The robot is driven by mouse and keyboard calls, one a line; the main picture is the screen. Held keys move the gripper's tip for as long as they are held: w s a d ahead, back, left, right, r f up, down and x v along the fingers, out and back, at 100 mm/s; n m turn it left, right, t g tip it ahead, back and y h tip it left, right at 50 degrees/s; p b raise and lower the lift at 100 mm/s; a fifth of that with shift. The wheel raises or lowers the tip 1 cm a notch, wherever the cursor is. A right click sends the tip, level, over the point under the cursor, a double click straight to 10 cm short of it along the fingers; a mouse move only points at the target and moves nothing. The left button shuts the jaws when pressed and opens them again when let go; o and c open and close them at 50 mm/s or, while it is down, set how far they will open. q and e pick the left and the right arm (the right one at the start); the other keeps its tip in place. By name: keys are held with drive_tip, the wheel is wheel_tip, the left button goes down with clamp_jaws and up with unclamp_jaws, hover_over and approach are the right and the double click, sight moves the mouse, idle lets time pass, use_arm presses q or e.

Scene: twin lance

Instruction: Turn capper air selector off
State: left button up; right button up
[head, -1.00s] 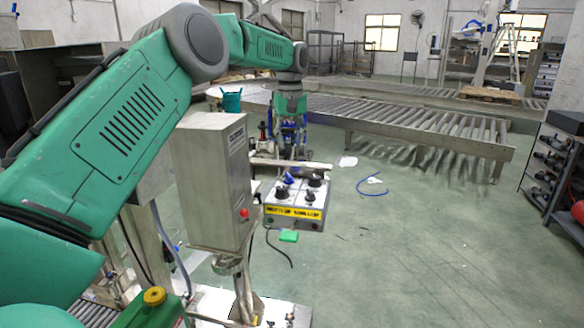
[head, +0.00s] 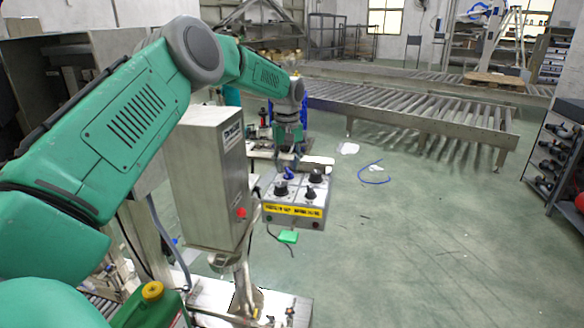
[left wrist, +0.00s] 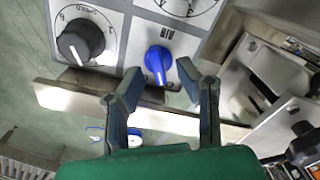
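The control box (head: 293,217) is a light panel with a yellow label strip and several knobs on top. Its blue selector knob (head: 289,173), at the back, also shows in the left wrist view (left wrist: 157,58), beside an upside-down AIR label. A white mark on the knob points toward the bottom of that view. My left gripper (head: 288,160) is over the back of the box. In the left wrist view its fingers (left wrist: 158,68) are apart, one on each side of the blue knob; contact is not visible. My right gripper is not in view.
A black dial knob (left wrist: 80,42) sits beside the blue one. A tall metal cabinet (head: 205,175) with a red button stands left of the box, close to my left arm. A roller conveyor (head: 410,112) runs behind. The floor to the right is mostly clear.

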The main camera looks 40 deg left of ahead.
use_arm(q)
drive_tip(key=shift+s+a+f, duration=0.1)
drive_tip(key=shift+a+f, duration=0.85)
drive_tip(key=shift+d+f, duration=0.1)
drive_tip(key=d, duration=0.2)
drive_tip(key=d+r, duration=0.1)
drive_tip(key=d, duration=0.1)
drive_tip(key=shift+d+r, duration=0.15)
drive_tip(key=shift+r, duration=0.05)
clamp_jaws()
drive_tip(key=shift+r, duration=0.1)
drive_tip(key=shift+s+a, duration=0.1)
drive_tip(key=shift+a, duration=0.65)
drive_tip(key=shift+a+f, duration=0.3)
drive_tip(key=shift+a, duration=0.15)
drive_tip(key=shift+d, duration=0.3)
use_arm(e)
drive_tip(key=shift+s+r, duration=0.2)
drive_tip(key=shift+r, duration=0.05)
